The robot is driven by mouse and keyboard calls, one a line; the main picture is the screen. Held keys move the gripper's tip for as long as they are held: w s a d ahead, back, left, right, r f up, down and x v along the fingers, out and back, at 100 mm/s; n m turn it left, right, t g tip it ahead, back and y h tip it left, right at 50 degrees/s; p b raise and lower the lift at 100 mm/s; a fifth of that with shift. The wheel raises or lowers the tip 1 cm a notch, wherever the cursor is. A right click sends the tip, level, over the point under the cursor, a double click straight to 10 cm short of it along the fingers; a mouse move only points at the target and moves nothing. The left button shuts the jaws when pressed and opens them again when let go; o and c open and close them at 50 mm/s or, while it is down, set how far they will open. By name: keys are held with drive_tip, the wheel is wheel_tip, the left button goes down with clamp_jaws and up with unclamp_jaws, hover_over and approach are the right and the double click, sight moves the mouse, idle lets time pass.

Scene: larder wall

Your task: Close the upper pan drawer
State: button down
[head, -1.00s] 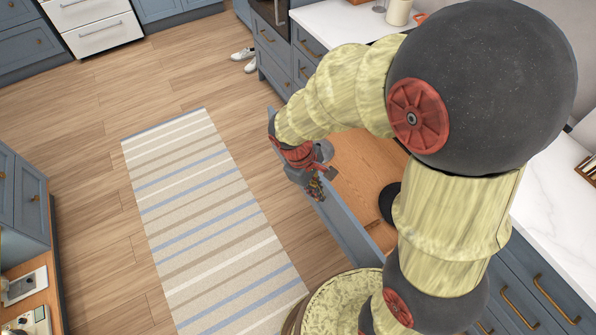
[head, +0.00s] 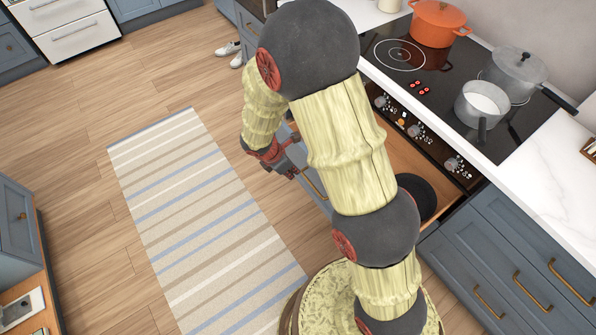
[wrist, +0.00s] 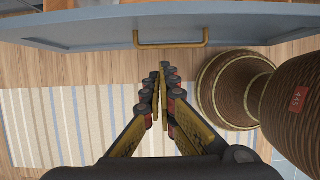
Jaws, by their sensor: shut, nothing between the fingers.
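The upper pan drawer stands open below the cooktop. Its wooden inside (head: 405,155) shows in the head view, partly hidden by my arm. Its blue-grey front (wrist: 85,30) spans the top of the wrist view, with a brass bar handle (wrist: 170,44) in the middle. A black pan (head: 418,192) lies in the drawer. My gripper (head: 293,172) is outside the drawer, on the floor side of its front. In the wrist view, the gripper's fingertips (wrist: 164,66) are together and empty, just below the handle in the picture. Whether they touch the front cannot be told.
The cooktop (head: 450,70) above carries an orange pot (head: 438,22), a grey pot (head: 515,72) and a saucepan (head: 482,103). Closed drawers (head: 500,265) lie at the right. A striped rug (head: 200,210) and open floor lie at the left. White shoes (head: 230,50) stand farther back.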

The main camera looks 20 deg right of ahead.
drive_tip(key=b, duration=0.4)
hover_over(308, 180)
drive_tip(key=s+a, duration=0.2)
drive_tip(key=a, duration=0.2)
wheel_tip(308, 180, down, 8)
drive_tip(key=shift+w+d+b, duration=0.1)
drive_tip(key=shift+w+d, duration=0.2)
drive_tip(key=shift+d, duration=0.4)
drive_tip(key=shift+w+d+b, duration=0.15)
drive_tip(key=shift+w+d, duration=0.2)
drive_tip(key=shift+d, duration=0.3)
drive_tip(key=shift+w+d+b, duration=0.1)
drive_tip(key=shift+w+d, duration=0.2)
drive_tip(key=shift+d, duration=0.4)
